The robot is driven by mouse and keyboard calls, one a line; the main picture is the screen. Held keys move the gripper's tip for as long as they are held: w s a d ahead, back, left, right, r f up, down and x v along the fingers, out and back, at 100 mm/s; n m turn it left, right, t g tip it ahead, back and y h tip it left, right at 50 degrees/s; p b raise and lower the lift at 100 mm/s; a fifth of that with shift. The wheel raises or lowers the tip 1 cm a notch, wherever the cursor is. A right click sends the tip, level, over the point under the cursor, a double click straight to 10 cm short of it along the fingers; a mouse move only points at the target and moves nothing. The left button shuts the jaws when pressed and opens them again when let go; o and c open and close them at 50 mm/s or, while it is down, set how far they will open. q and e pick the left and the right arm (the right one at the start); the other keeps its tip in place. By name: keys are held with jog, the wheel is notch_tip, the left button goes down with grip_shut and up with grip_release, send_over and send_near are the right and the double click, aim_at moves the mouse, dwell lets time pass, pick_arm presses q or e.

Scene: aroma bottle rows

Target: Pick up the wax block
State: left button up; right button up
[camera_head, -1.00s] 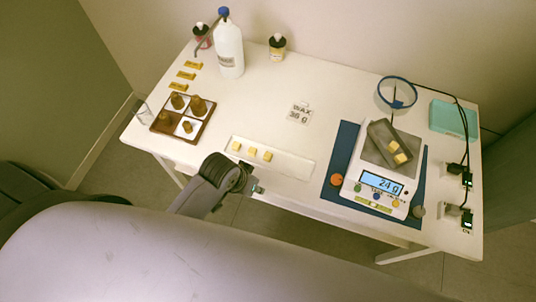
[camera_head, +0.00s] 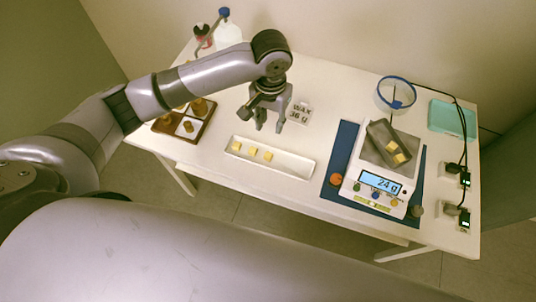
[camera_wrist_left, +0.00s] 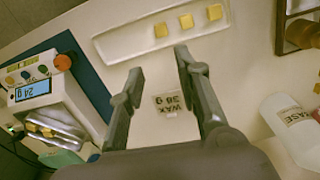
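Several small yellow wax blocks are in view. A row of them lies in a white tray (camera_head: 290,163): a left block (camera_head: 236,146), a middle block (camera_head: 253,149) and a right block (camera_head: 268,156). The same row shows in the left wrist view, with a middle block (camera_wrist_left: 187,21). More wax (camera_head: 396,151) lies in a grey pan (camera_head: 378,133) on the scale (camera_head: 373,188), which reads 24 g. My left gripper (camera_head: 268,128) is open and empty above the table, just behind the tray; its fingers (camera_wrist_left: 160,70) are spread in the left wrist view. My right gripper is not in view.
A card (camera_head: 300,114) reading WAX 36 g stands beside the left gripper. A brown divided tray (camera_head: 206,122) with bottles is at the left. A white bottle (camera_head: 228,35), a blue-rimmed beaker (camera_head: 395,95) and a teal box (camera_head: 453,119) stand farther back.

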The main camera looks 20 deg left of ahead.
pick_arm(q)
jog(key=p, duration=0.2)
send_over(269, 153)
notch_tip(269, 153, down, 12)
jog(key=shift+s+d+r, duration=0.1)
jog(key=shift+d+r, duration=0.05)
jog(key=shift+r, duration=0.05)
jog(key=f, duration=0.4)
jog(key=shift+a+f+p, duration=0.2)
jog(key=shift+f+p, duration=0.05)
jog(key=shift+p, duration=0.15)
jog(key=shift+f, duration=0.45)
jog(key=shift+c, duration=0.6)
jog(key=c, duration=0.4)
